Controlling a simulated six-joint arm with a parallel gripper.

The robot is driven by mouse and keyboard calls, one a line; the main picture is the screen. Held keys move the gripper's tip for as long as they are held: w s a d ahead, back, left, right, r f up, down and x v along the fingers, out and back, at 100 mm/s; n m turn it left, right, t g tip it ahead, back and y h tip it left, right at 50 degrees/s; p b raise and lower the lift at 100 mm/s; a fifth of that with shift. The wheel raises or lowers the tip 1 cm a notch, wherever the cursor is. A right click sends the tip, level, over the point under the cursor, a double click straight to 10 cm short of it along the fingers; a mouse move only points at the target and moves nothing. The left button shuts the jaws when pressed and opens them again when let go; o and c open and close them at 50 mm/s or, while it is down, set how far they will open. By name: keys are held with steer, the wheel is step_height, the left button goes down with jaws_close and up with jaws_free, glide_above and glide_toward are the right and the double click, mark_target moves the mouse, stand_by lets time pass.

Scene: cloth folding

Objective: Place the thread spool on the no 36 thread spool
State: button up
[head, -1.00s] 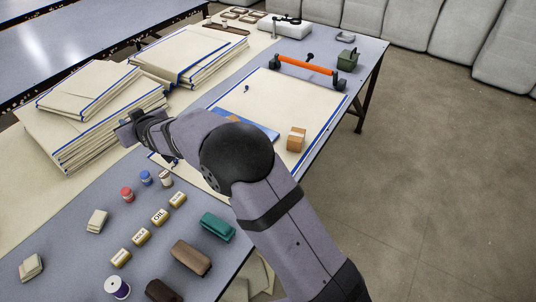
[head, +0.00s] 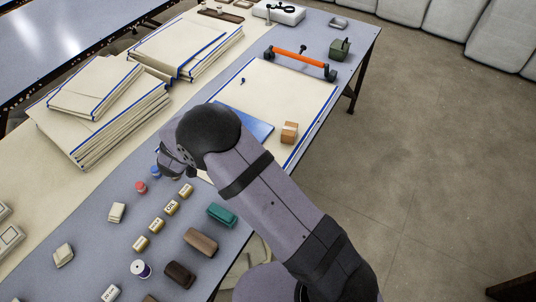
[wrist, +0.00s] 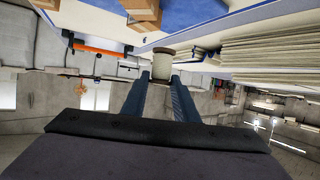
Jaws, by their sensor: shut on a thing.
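A pale thread spool (wrist: 162,64) with brown ends is held between the fingertips of my gripper (wrist: 161,80) in the wrist view. In the head view my arm hides the fingertips and the held spool. No number 36 is readable on any spool. The spot right of the blue spool is covered by my arm.
A row of labelled cream pieces (head: 171,207) stands right of the spools. Green (head: 221,214) and brown (head: 200,241) blocks lie near the right table edge. Stacked cream cloths (head: 100,115) lie at the left. A blue folder (head: 256,128) and a small box (head: 289,132) lie behind.

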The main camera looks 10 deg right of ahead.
steer(key=s+d+r+m+g+h, duration=0.1)
steer(key=s+d+m+g+h, duration=0.3)
steer(key=d, duration=0.5)
steer(key=s+d+m+g+h, duration=0.2)
steer(key=s+d+m+h, duration=0.15)
steer(key=s+d, duration=0.45)
steer(key=shift+t, duration=0.3)
steer(key=shift+w+d+f+p, duration=0.15)
steer(key=shift+w+f+p, duration=0.1)
steer(key=shift+f, duration=1.35)
steer(key=shift+w+d+f+p, duration=0.2)
steer(key=shift+w+f, duration=0.05)
steer(key=shift+f, duration=1.35)
steer(key=shift+w+d+f+p, duration=0.15)
steer(key=shift+w+f+p, duration=0.1)
steer(key=shift+f, duration=1.35)
steer(key=shift+f, duration=0.15)
steer(key=o, duration=1)
steer(key=shift+o, duration=0.2)
